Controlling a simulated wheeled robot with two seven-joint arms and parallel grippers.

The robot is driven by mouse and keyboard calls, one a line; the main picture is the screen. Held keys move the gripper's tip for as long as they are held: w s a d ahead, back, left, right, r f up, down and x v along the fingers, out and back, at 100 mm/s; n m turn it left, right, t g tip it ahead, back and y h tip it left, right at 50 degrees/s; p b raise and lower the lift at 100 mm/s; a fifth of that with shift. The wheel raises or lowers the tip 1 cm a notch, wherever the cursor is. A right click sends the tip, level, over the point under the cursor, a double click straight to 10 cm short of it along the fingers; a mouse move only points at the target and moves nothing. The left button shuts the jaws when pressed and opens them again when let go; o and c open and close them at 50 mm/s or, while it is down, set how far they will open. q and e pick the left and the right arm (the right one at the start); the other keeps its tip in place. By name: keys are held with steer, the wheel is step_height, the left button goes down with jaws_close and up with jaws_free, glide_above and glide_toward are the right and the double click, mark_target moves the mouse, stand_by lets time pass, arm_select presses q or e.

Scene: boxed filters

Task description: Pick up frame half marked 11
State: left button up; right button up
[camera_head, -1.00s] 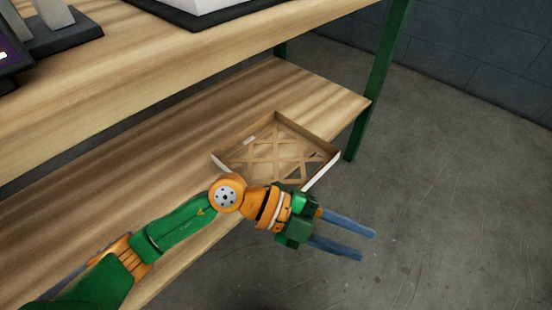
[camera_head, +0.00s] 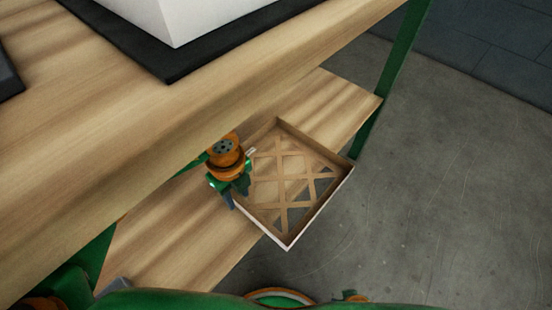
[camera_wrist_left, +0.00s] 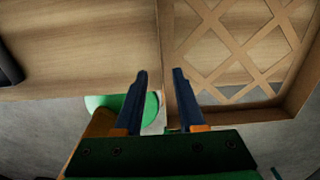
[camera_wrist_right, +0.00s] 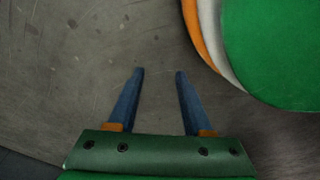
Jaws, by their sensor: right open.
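The frame half (camera_head: 347,178) is a shallow, square cardboard-brown frame with a lattice bottom and pale outer sides. It lies on the lower shelf and juts past its front edge. A small pale label shows at its left inner side; no number is readable. My left gripper (camera_head: 238,198) is at the frame's left wall. In the left wrist view, its fingers (camera_wrist_left: 159,78) are apart, with the frame's wall (camera_wrist_left: 166,50) appearing between them; contact cannot be told. My right gripper (camera_wrist_right: 159,75) is open and empty above the concrete floor in the right wrist view.
The upper tabletop (camera_head: 110,110) overhangs the lower shelf (camera_head: 185,235), and carries a white box (camera_head: 200,18) on a black mat (camera_head: 190,65). A green table leg (camera_head: 395,75) stands behind the frame. The floor (camera_head: 430,210) at right is clear.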

mark_target(243, 208)
arm_select(q)
steer(key=f, duration=0.2)
steer(key=f+b, duration=0.1)
steer(key=f, duration=0.1)
steer(key=f+b, duration=0.1)
steer(key=f, duration=0.1)
steer(key=shift+s+d, duration=0.15)
steer(key=shift+d, duration=0.2)
steer(key=shift+f, duration=0.4)
arm_select(e)
steer(key=shift+w+a, duration=0.55)
steer(key=shift+a, duration=0.2)
arm_select(q)
jaws_close()
